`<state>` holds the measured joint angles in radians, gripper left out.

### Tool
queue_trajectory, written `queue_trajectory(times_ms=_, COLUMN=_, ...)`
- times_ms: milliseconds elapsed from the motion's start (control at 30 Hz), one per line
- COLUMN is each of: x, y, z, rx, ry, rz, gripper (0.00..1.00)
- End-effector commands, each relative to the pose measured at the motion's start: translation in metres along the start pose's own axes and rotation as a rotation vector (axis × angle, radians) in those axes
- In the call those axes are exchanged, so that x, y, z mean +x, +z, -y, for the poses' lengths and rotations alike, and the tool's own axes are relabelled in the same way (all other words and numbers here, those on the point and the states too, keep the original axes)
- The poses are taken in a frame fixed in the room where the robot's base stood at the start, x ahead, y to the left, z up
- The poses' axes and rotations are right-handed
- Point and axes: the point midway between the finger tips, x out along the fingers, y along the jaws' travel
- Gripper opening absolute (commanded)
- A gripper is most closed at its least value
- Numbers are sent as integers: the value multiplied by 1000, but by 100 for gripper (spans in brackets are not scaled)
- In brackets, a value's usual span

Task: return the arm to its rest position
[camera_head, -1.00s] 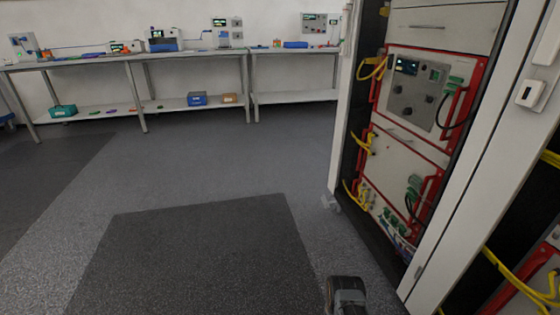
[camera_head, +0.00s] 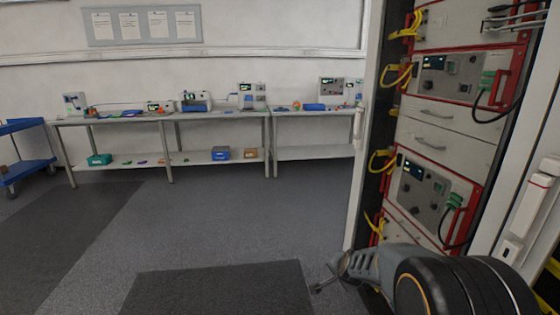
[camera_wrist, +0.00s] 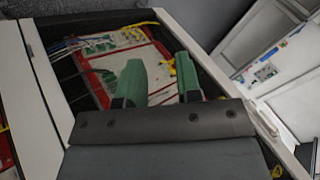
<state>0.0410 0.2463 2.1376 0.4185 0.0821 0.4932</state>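My arm (camera_head: 455,285) reaches in from the bottom right of the head view, in front of the cabinet's lower part. Its end, my gripper (camera_head: 322,284), points left beside the cabinet's white front post, over the floor. In the wrist view, my gripper (camera_wrist: 158,65) shows two green fingers standing apart with nothing between them. Beyond the fingers lie a red-edged panel (camera_wrist: 108,60) with cables and the pale cabinet frame (camera_wrist: 45,90).
The cabinet holds red-framed instrument units (camera_head: 432,195) with yellow and black cables. Workbenches (camera_head: 165,118) with devices line the back wall. A blue cart (camera_head: 25,160) stands at far left. Open floor (camera_head: 200,215) with a darker mat (camera_head: 220,290) lies left of my arm.

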Motion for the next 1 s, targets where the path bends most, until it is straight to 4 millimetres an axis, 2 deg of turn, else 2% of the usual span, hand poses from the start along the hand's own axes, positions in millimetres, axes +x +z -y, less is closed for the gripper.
queue_trajectory(times_ms=33, x=-53, y=-3, z=19, rx=-95, ry=-5, rz=36, gripper=32)
queue_trajectory(times_ms=100, x=-104, y=4, z=26, rx=-238, ry=7, rz=94, gripper=32)
queue_trajectory(times_ms=200, x=-170, y=14, z=25, rx=-432, ry=34, rz=165, gripper=32)
queue_trajectory(times_ms=300, x=-224, y=23, z=17, rx=-598, ry=65, rz=221, gripper=32)
queue_trajectory(times_ms=400, x=-265, y=30, z=5, rx=-730, ry=99, rz=266, gripper=32)
queue_trajectory(times_ms=500, x=-294, y=34, z=-6, rx=-828, ry=130, rz=298, gripper=32)
queue_trajectory(times_ms=633, x=-316, y=39, z=-17, rx=-904, ry=158, rz=327, gripper=32)
queue_trajectory(times_ms=767, x=-324, y=41, z=-23, rx=-935, ry=171, rz=340, gripper=32)
queue_trajectory(times_ms=1000, x=-324, y=41, z=-24, rx=-940, ry=173, rz=342, gripper=32)
